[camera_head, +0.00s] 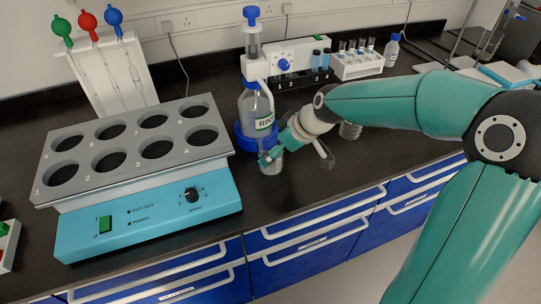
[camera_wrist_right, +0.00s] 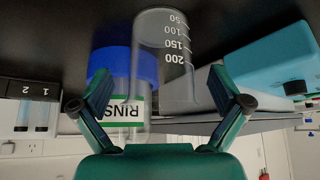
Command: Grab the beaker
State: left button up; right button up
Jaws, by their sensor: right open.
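The clear glass beaker (camera_head: 271,163) stands on the dark bench, in front of the blue-based rinse bottle (camera_head: 258,108). My right gripper (camera_head: 296,156) is just to the right of the beaker, low over the bench, and partly covers it. In the right wrist view, which is upside down, the graduated beaker (camera_wrist_right: 163,45) lies between the lines of the two spread fingers (camera_wrist_right: 160,88). Gaps show on both sides of it, and the gripper is open and empty. My left gripper is not in view.
A tube rack (camera_head: 357,66) and a small bottle (camera_head: 392,50) are at the back. Another glass vessel (camera_head: 350,131) shows beneath my right arm. The bench edge with blue drawers is in front.

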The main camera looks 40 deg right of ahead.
jog(key=x, duration=0.4)
jog(key=shift+s+f, duration=0.25)
jog(key=c, duration=1.4)
jog(key=shift+r, duration=0.15)
